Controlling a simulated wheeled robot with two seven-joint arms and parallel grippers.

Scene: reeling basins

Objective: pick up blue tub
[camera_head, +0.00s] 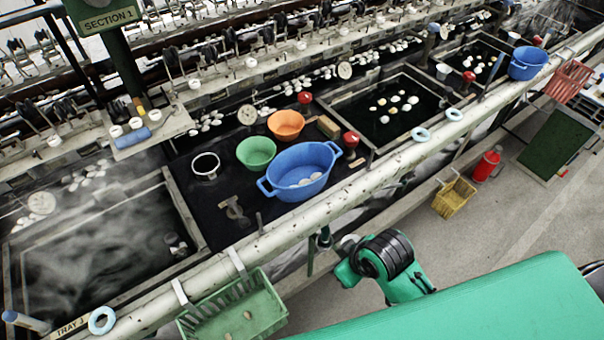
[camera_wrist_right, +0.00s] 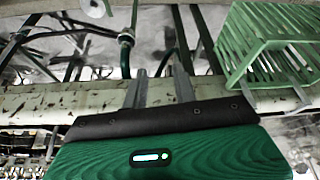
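A blue tub (camera_head: 285,190) with two side handles stands on the dark counter behind the pale pipe rail, with a few whitish pieces inside. A second, smaller blue tub (camera_head: 527,62) stands far off at the upper right. My right arm (camera_head: 385,262) reaches up from below, in front of the rail; its gripper is hard to make out in the head view. In the right wrist view my right gripper (camera_wrist_right: 160,88) shows two grey fingers apart with nothing between them. Neither blue tub is visible there. My left gripper is not in view.
A green bowl (camera_head: 256,152), orange bowl (camera_head: 286,124) and white-rimmed cup (camera_head: 205,166) stand near the blue tub. The pipe rail (camera_head: 270,243) runs along the front. A green basket (camera_head: 262,307) hangs at lower left. Yellow basket (camera_head: 454,198) and red extinguisher (camera_head: 487,165) stand right.

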